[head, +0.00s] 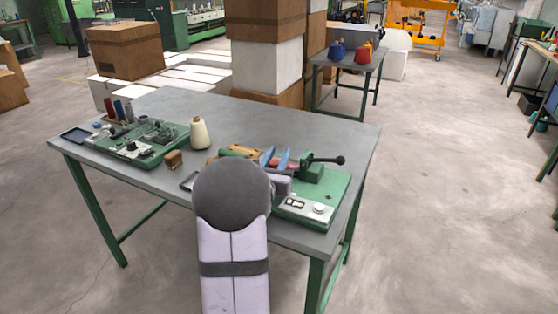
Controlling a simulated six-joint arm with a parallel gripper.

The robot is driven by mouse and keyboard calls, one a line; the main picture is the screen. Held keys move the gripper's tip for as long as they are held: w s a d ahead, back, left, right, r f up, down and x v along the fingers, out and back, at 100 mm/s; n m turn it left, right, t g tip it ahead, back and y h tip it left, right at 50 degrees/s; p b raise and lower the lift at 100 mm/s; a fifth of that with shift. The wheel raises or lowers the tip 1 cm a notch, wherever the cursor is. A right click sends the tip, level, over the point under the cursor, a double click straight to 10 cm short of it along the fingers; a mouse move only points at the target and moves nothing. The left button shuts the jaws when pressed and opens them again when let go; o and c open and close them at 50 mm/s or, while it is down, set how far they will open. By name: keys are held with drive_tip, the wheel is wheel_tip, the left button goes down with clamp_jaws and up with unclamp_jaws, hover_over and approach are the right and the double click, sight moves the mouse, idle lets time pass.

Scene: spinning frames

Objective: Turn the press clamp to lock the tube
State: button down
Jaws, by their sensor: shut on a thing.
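The press clamp (312,170) is a green block on a green base plate at the right front of the table. Its dark lever reaches out to the right and ends in a black knob (340,160). My arm covers the left part of this station. Two blue upright pieces just past my wrist look like the fingers of my gripper (276,158). A small red piece (278,164), possibly the tube, shows between them, left of the clamp block. My gripper is apart from the black knob. The exact contact is too small to see.
A second green fixture board (130,140) with spools stands on the left of the grey table (270,115). A cream cone (199,133) and a small brown block (174,159) stand between the stations. The table's back is clear. Boxes (268,60) are stacked behind it.

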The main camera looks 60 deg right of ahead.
sight(273, 166)
drive_tip(key=shift+r, duration=0.1)
drive_tip(key=c, duration=1.4)
unclamp_jaws()
drive_tip(key=shift+c, duration=0.2)
drive_tip(key=shift+a, duration=0.1)
drive_tip(key=shift+b+v, duration=0.6)
drive_tip(key=shift+v, duration=3)
drive_tip(key=shift+c, duration=0.2)
